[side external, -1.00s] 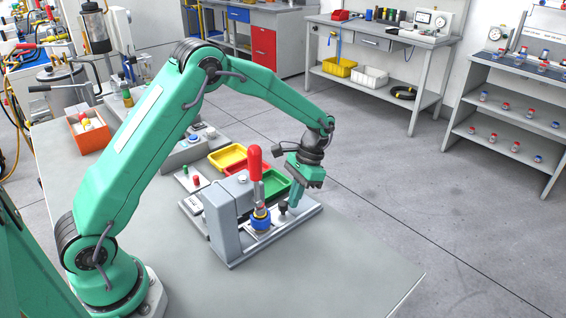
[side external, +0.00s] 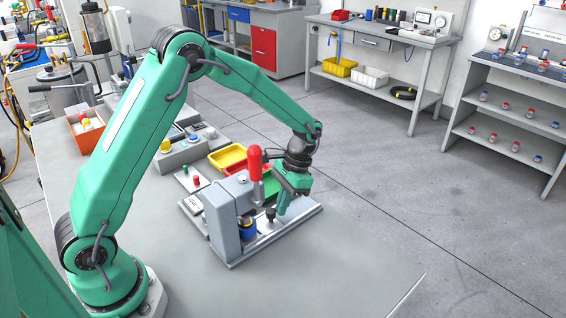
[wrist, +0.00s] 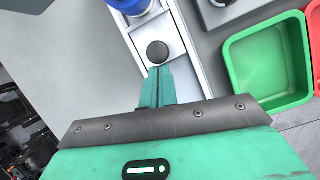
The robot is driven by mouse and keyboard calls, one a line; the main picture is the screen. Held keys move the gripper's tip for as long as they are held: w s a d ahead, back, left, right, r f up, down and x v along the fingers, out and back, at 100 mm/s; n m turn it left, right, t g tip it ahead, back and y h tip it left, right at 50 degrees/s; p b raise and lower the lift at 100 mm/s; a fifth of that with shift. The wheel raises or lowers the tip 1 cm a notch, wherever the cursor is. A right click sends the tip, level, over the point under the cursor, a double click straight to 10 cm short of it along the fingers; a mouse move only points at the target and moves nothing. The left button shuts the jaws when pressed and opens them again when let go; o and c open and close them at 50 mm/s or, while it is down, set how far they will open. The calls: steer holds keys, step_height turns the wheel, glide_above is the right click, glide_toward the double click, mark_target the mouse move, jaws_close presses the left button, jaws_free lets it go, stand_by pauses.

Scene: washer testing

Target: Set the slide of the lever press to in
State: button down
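The grey lever press (side external: 222,222) stands on the bench with its red-handled lever (side external: 255,165) upright. Its slide (side external: 266,226) carries a blue round part (side external: 247,230), which is now partly tucked under the press head. The slide's dark knob (side external: 270,214) stands at the slide's outer end. In the wrist view the round black knob (wrist: 157,52) is just beyond my fingertips, and the blue part (wrist: 130,4) is cut off at the top edge. My gripper (wrist: 157,72) has its green fingers together, close against the knob's outer side; exact contact is hard to tell.
Green (wrist: 266,66) and red trays lie to the right of the track in the wrist view. A yellow tray (side external: 226,156) and button boxes (side external: 182,152) stand behind the press. The front of the bench is clear.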

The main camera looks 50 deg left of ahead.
steer(key=shift+s, duration=0.2)
steer(key=shift+w+d, duration=0.25)
steer(key=shift+w, duration=0.8)
steer(key=w, duration=0.2)
steer(key=shift+w+d+r, duration=0.3)
steer(key=shift+r, duration=0.05)
steer(key=v, duration=0.9)
steer(key=shift+d, duration=0.35)
steer(key=shift+r, duration=0.2)
